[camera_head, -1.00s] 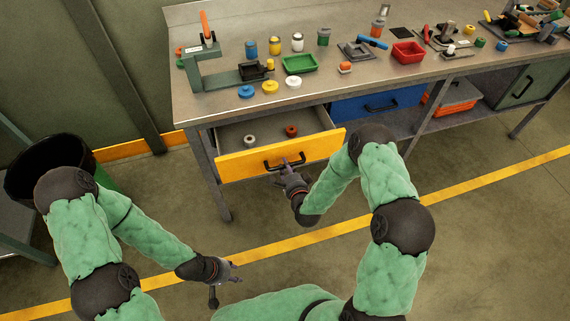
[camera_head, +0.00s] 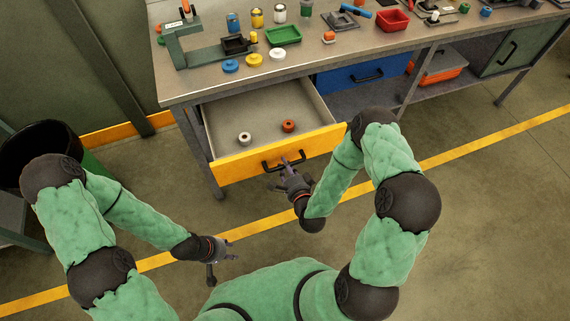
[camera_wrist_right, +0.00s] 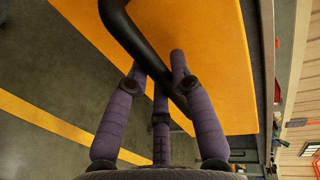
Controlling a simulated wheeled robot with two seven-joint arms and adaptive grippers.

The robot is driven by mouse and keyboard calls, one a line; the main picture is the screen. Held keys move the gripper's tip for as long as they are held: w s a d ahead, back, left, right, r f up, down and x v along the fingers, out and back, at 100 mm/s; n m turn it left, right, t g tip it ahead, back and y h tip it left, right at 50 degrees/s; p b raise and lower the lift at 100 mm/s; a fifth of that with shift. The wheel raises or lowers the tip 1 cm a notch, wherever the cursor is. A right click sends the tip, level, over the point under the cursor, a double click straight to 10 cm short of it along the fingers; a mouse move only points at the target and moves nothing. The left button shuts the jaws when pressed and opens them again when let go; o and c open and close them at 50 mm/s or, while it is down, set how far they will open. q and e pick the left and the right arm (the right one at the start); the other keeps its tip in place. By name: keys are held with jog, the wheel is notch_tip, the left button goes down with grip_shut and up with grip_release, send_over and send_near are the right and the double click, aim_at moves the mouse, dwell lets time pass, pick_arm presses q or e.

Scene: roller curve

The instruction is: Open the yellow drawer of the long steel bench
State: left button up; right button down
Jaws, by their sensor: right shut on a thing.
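The yellow drawer (camera_head: 235,170) of the long steel bench (camera_head: 300,67) is pulled well out, and its grey inside shows. My right gripper (camera_head: 285,165) is shut on the black drawer handle (camera_head: 271,166). The right wrist view shows its purple-grey fingers (camera_wrist_right: 168,75) around the handle bar (camera_wrist_right: 130,35), in front of the yellow front. My left gripper (camera_head: 222,258) is empty, low over the floor at the lower left; its fingers look spread apart.
A blue drawer (camera_head: 345,77) beside the yellow one is closed. Jars, trays and tools cover the benchtop. A dark bin (camera_head: 40,150) stands at the left. The floor in front of the drawer is free apart from my arms.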

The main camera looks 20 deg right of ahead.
jog(key=c, duration=1)
grip_release()
jog(key=shift+c, duration=0.2)
jog(key=v, duration=1.2)
